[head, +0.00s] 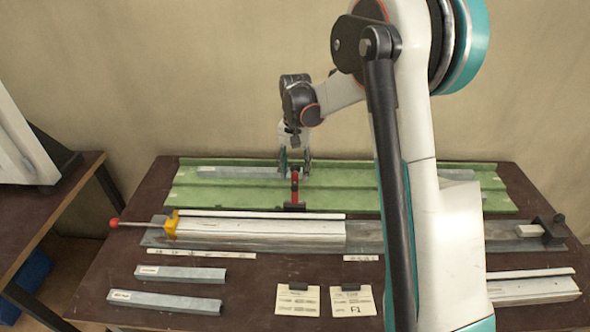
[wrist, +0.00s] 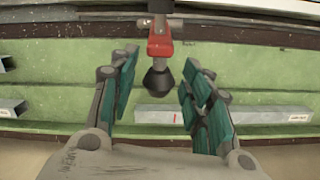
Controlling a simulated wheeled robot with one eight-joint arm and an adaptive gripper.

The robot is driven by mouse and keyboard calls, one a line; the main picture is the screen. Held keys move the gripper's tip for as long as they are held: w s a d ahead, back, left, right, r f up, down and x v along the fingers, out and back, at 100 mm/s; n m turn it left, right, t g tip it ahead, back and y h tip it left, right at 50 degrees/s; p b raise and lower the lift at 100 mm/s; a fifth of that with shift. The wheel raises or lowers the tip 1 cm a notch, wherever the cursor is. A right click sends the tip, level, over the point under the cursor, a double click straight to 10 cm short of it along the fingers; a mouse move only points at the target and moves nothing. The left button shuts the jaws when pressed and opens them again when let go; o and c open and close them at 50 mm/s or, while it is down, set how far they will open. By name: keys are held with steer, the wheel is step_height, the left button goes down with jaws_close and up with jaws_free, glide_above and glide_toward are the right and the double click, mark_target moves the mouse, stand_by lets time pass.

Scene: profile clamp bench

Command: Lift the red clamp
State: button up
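The red clamp (head: 294,188) stands at the front edge of the green tray, with its dark foot (head: 294,207) beside the long profile. In the wrist view the clamp (wrist: 160,46) shows its red body, a metal bar at the top and a black knob (wrist: 158,80) toward me. My gripper (head: 294,168) is over the tray, right at the clamp. In the wrist view my gripper (wrist: 160,68) is open, with one finger on each side of the knob. I see a gap between the knob and each finger. The clamp's far end is cut off there.
The green tray (head: 230,198) holds grey profiles at the back. A long pale profile (head: 260,233) lies in front, with a yellow stop (head: 171,226) at its left. Short profiles (head: 165,300) and two cards (head: 298,300) lie nearer. A black end block (head: 548,230) stands right.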

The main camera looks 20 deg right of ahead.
steer(key=shift+s, duration=0.1)
step_height(320, 180, up, 12)
steer(key=w, duration=0.1)
steer(key=shift+w+d, duration=0.25)
steer(key=shift+d, duration=0.05)
stand_by(0.5)
steer(key=s+a+r+n+t, duration=0.2)
steer(key=s+r, duration=0.1)
steer(key=s, duration=0.5)
steer(key=s+a+r+n+t, duration=0.1)
steer(key=s+a+r+t, duration=0.15)
steer(key=s, duration=0.55)
steer(key=s+a+f+n+t, duration=0.1)
steer(key=s+f+n+t, duration=0.1)
steer(key=s, duration=0.5)
steer(key=s+f+n+t+b, duration=0.1)
steer(key=s+f+t, duration=0.1)
steer(key=s, duration=0.4)
steer(key=shift+s+a+f+n+h+b, duration=0.3)
steer(key=shift+s+a+f+n, duration=0.1)
steer(key=shift+f, duration=0.1)
